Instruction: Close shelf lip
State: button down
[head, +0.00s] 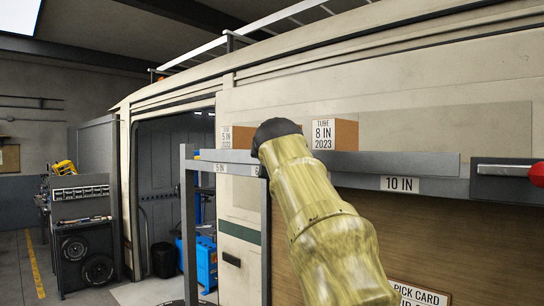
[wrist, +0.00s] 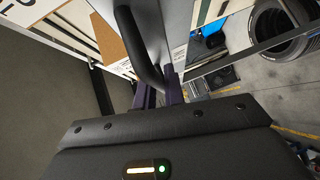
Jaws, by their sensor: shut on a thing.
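The shelf lip (head: 415,164) is a long grey strip along the front of the shelf in the head view, with size labels such as 10 IN below it. My arm crosses in front of its middle and hides part of it. In the wrist view a dark curved handle (wrist: 140,50) runs along a grey panel (wrist: 178,25). My gripper (wrist: 160,93) is shut on this handle, its two dark fingers close around the lower end. In the head view the fingers are hidden behind my arm. How far the lip is tilted is unclear.
Boxed tubes stand on the shelf: an 8 IN box (head: 335,134) and a 5 IN box (head: 240,137). A red knob (head: 537,174) sits at the right end. A pick card sign (head: 418,294) is below. Tyres (head: 97,268) and a tool cabinet (head: 80,205) stand at left.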

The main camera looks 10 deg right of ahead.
jog(key=c, duration=1.5)
grip_release()
jog(key=shift+w+a, duration=0.1)
jog(key=shift+a, duration=0.05)
jog(key=shift+s+b, duration=0.35)
jog(key=shift+s, duration=0.1)
jog(key=b+v, duration=0.5)
jog(key=v, duration=1.1)
jog(key=shift+s+a+b, duration=0.15)
jog(key=shift+s+b, duration=0.15)
jog(key=shift+b, duration=0.1)
